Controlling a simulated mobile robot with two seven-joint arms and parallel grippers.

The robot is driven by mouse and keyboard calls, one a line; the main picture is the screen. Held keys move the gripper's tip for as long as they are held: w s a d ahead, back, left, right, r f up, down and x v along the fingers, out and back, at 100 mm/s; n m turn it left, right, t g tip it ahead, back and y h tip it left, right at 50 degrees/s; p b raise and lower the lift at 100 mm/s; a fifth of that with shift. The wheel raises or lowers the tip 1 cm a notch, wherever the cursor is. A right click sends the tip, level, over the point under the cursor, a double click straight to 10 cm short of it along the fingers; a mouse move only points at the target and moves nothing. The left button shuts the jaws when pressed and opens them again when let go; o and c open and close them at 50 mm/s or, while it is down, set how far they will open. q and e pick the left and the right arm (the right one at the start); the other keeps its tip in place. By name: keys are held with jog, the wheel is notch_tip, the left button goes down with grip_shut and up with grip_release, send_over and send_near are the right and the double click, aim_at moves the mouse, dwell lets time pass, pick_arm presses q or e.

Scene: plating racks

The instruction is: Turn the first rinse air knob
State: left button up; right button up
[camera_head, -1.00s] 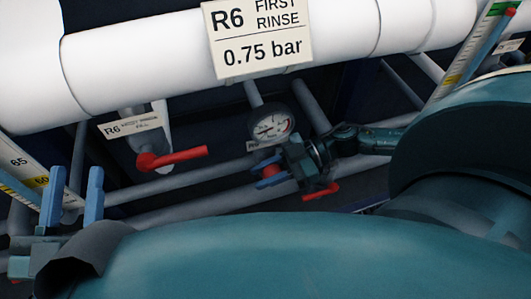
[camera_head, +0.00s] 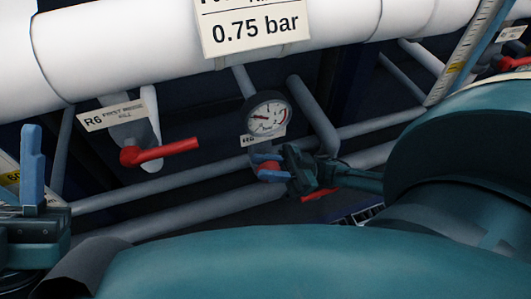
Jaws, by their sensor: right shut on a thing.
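The red first rinse air knob (camera_head: 269,177) shows in part below a round pressure gauge (camera_head: 267,115) in the head view. My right gripper (camera_head: 268,168) is shut on the knob, with its blue fingers on either side of it. The fingers and gripper body hide part of the knob. The gauge dial faces me, but its reading is too small to tell. A sign (camera_head: 250,28) above reads 0.75 bar; its top is cut off. My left gripper (camera_head: 33,165) is at the left edge, apart from the knob, with one blue finger clearly in view.
A red lever (camera_head: 160,152) with an R6 tag (camera_head: 112,115) is left of the gauge. A thick white pipe (camera_head: 130,48) runs across the top. Grey pipes (camera_head: 165,188) run behind the knob. Another red handle (camera_head: 515,63) is at the far right.

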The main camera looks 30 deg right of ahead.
jog(key=shift+d+t+y, duration=0.15)
jog(key=shift+t+y, duration=0.25)
jog(key=shift+y, duration=0.3)
jog(key=o, duration=0.7)
